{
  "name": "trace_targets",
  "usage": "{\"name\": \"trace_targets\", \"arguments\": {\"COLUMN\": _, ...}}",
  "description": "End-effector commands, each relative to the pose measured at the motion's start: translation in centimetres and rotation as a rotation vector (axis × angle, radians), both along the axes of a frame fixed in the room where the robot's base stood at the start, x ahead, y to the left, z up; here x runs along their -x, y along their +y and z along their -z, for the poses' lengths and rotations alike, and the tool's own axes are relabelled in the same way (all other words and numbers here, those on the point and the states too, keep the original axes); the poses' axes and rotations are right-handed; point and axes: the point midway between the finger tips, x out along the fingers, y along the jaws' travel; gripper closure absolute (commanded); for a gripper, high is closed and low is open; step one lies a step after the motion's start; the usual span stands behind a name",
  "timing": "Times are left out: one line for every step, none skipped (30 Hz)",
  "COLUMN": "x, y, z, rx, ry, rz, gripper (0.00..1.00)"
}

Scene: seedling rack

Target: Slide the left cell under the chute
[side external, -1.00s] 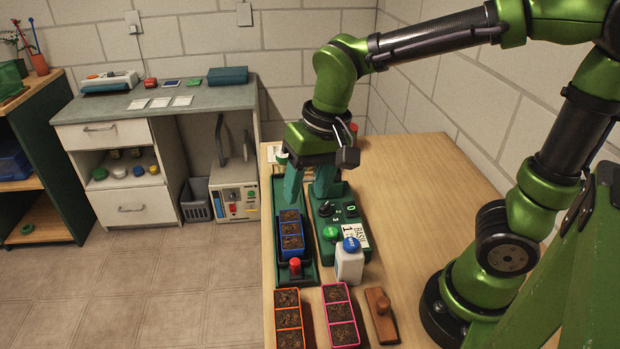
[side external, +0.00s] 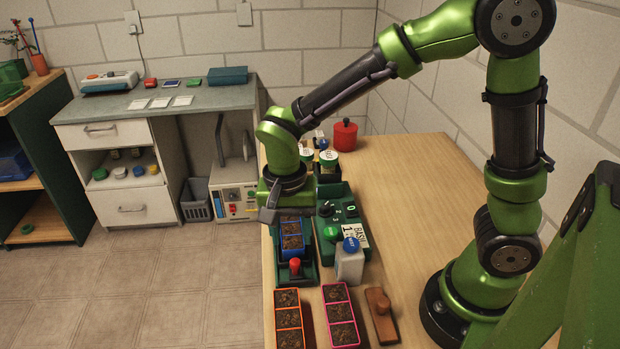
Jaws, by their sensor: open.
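A blue-rimmed tray of soil-filled cells (side external: 292,240) sits in a dark green channel (side external: 309,270) near the table's left edge. A red knob (side external: 295,266) stands at its near end. My gripper (side external: 286,208) is open, low over the far end of the blue tray. Its fingertips are mostly hidden, and I cannot tell whether they touch the tray. A green box (side external: 355,216) with dials, a green button (side external: 331,233) and a label reading "BASI…" and 1 stands to the right. I cannot make out a chute.
A white bottle with a blue cap (side external: 350,265) stands at the box's near end. An orange-rimmed tray (side external: 289,316), a pink-rimmed tray (side external: 340,314) and a wooden block (side external: 381,314) lie in front. Jars (side external: 328,166) and a red pot (side external: 345,135) stand behind.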

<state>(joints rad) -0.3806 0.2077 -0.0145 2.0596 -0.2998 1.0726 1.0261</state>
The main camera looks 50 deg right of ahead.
Motion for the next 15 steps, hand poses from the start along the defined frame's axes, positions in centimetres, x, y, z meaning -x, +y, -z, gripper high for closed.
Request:
{"name": "trace_targets", "arguments": {"x": 0.2, "y": -0.1, "z": 1.2, "rx": 0.003, "ry": 0.007, "rz": 0.001, "gripper": 0.52}}
{"name": "trace_targets", "arguments": {"x": 0.2, "y": -0.1, "z": 1.8, "rx": 0.002, "ry": 0.006, "rz": 0.001, "gripper": 0.52}}
{"name": "trace_targets", "arguments": {"x": 0.2, "y": -0.1, "z": 2.6, "rx": 0.002, "ry": 0.006, "rz": 0.001, "gripper": 0.52}}
{"name": "trace_targets", "arguments": {"x": 0.2, "y": -0.1, "z": 3.2, "rx": 0.002, "ry": 0.006, "rz": 0.000, "gripper": 0.52}}
{"name": "trace_targets", "arguments": {"x": 0.2, "y": -0.2, "z": 3.7, "rx": 0.001, "ry": 0.005, "rz": 0.001, "gripper": 0.52}}
{"name": "trace_targets", "arguments": {"x": 0.3, "y": -0.2, "z": 4.4, "rx": 0.001, "ry": 0.005, "rz": 0.001, "gripper": 0.52}}
{"name": "trace_targets", "arguments": {"x": 0.2, "y": -0.2, "z": 4.8, "rx": 0.002, "ry": 0.004, "rz": 0.001, "gripper": 0.52}}
{"name": "trace_targets", "arguments": {"x": 0.3, "y": -0.2, "z": 5.2, "rx": 0.002, "ry": 0.004, "rz": 0.001, "gripper": 0.52}}
{"name": "trace_targets", "arguments": {"x": 0.3, "y": -0.2, "z": 5.7, "rx": 0.001, "ry": 0.004, "rz": 0.000, "gripper": 0.52}}
{"name": "trace_targets", "arguments": {"x": 0.3, "y": -0.2, "z": 5.9, "rx": 0.001, "ry": 0.003, "rz": 0.001, "gripper": 0.52}}
{"name": "trace_targets", "arguments": {"x": 0.3, "y": -0.2, "z": 6.2, "rx": 0.000, "ry": 0.002, "rz": 0.000, "gripper": 0.52}}
{"name": "trace_targets", "arguments": {"x": 0.3, "y": -0.2, "z": 6.5, "rx": 0.000, "ry": 0.002, "rz": 0.001, "gripper": 0.52}}
{"name": "trace_targets", "arguments": {"x": 0.3, "y": -0.2, "z": 6.6, "rx": 0.000, "ry": 0.002, "rz": 0.001, "gripper": 0.52}}
{"name": "trace_targets", "arguments": {"x": 0.3, "y": -0.2, "z": 6.7, "rx": 0.001, "ry": 0.001, "rz": 0.001, "gripper": 0.52}}
{"name": "trace_targets", "arguments": {"x": 0.3, "y": -0.2, "z": 6.8, "rx": 0.000, "ry": 0.000, "rz": 0.000, "gripper": 0.52}}
